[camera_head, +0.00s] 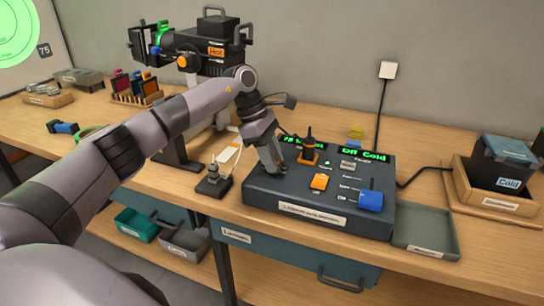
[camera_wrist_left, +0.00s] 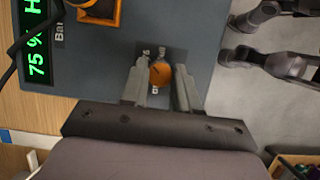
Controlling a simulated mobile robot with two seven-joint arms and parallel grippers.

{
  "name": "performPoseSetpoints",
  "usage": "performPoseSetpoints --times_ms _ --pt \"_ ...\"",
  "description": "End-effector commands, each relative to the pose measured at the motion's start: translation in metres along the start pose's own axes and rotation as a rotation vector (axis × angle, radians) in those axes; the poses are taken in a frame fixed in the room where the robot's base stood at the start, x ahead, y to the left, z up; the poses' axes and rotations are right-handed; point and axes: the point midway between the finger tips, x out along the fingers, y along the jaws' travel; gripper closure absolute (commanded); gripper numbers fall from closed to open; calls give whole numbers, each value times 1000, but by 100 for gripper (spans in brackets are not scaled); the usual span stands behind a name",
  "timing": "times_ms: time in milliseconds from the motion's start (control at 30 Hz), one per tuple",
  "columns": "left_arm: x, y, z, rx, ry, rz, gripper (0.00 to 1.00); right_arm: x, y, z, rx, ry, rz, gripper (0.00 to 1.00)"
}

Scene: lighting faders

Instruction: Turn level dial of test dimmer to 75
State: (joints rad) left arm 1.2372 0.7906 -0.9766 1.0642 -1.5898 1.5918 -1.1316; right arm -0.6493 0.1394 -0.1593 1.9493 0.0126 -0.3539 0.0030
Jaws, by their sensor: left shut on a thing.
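The test dimmer (camera_head: 285,199) is a dark blue-grey box near the table's front edge. Its left display (camera_head: 300,143) is partly hidden by my arm; in the wrist view the display (camera_wrist_left: 36,50) reads "75 %" in green, with an "H" beginning the cut-off word. The right display (camera_head: 363,153) reads "Off Cold". My left gripper (camera_head: 273,168) points down at the left part of the panel. In the wrist view, an orange round dial (camera_wrist_left: 160,74) with a dark mark sits between the fingers of my gripper (camera_wrist_left: 161,88), shut on it. The head view hides this dial.
A black plug stands in an orange socket (camera_head: 308,157). A small plug block (camera_head: 213,183) lies left of the box, a grey-green tray (camera_head: 425,229) right of it.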

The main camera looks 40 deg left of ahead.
Motion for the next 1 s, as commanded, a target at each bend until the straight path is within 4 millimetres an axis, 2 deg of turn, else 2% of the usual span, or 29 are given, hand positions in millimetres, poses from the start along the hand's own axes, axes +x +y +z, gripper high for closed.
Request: performPoseSetpoints --times_ms 167,200,267,633,1000 --pt "-1 0 -1 -2 3 3 100 0 0 0 0 0 0 100" --pt "-1 0 -1 -3 3 3 64 0 0 0 0 0 0 100" --pt "-1 0 -1 -3 3 3 45 0 0 0 0 0 0 100" --pt "-6 1 0 -2 0 4 45 1 0 1 0 0 0 100" --pt "-61 1 -1 -3 2 5 45 4 0 5 -1 0 0 100"
